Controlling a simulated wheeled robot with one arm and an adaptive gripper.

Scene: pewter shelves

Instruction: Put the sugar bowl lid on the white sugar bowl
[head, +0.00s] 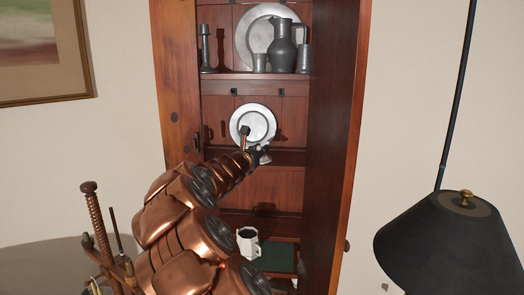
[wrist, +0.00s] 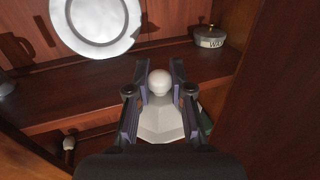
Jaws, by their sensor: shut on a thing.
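My gripper (wrist: 160,90) is shut on the sugar bowl lid (wrist: 161,125), gripping its round white knob. The faceted pale lid hangs below the fingers. In the head view my gripper (head: 260,151) is in front of the middle shelf, and the lid (head: 265,160) shows as a small pale shape under it. A white faceted vessel with a dark open top, which looks like the white sugar bowl (head: 249,248), stands on a lower shelf, well below my gripper. My arm is close beside it in the picture. I cannot make out the bowl in the wrist view.
A pewter plate (head: 253,123) leans at the back of the middle shelf. A dark green flat thing (head: 276,258) lies right of the bowl. The cabinet's right side panel (head: 331,150) bounds the space. A black lamp (head: 445,245) stands outside.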

